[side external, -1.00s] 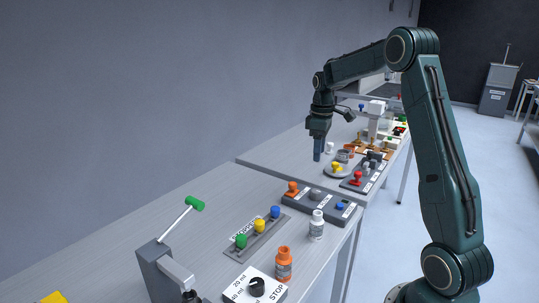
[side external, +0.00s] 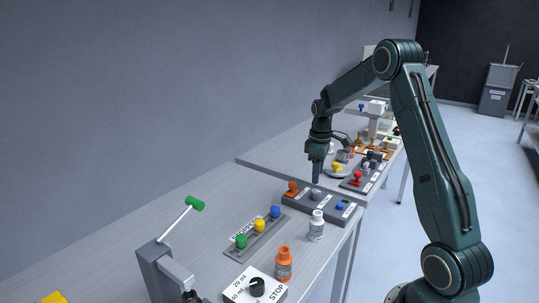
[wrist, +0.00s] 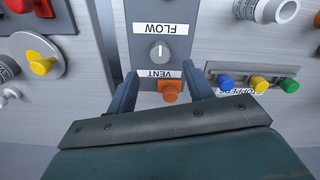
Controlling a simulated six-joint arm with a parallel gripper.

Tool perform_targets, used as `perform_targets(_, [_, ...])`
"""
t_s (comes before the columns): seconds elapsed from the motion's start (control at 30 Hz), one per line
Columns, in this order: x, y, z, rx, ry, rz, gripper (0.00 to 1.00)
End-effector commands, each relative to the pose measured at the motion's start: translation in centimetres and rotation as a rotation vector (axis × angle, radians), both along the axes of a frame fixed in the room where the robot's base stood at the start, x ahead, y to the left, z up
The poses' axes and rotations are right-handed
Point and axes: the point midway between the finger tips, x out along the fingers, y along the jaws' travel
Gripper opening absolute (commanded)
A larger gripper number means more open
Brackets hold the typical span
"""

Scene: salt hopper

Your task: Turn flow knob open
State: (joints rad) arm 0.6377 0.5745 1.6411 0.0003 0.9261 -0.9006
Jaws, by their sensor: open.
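The flow knob is a round grey dial (wrist: 160,51) with a white pointer line, next to the FLOW label in the wrist view. The line runs roughly up and down in the picture. In the side view the knob (side external: 316,194) sits in the middle of a dark grey panel (side external: 327,208). My gripper (wrist: 159,72) is open and empty, pointing down. Its two fingers stand on either side of the panel in the wrist view, apart from the knob. In the side view my gripper (side external: 315,181) is just above the knob.
An orange vent knob (wrist: 170,91) lies between the fingers in the wrist view, close to the flow knob. A white bottle (side external: 317,226) and a stoppers rack (side external: 258,238) stand nearby.

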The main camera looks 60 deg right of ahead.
Motion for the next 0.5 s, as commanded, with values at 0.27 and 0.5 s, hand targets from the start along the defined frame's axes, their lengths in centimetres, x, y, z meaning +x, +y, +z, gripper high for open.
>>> perform_targets(0.27, [-0.1, 0.1, -4.1, 0.002, 0.003, 0.0, 0.52])
perform_targets(0.5, [0.0, 0.0, -5.9, 0.001, 0.001, 0.0, 0.52])
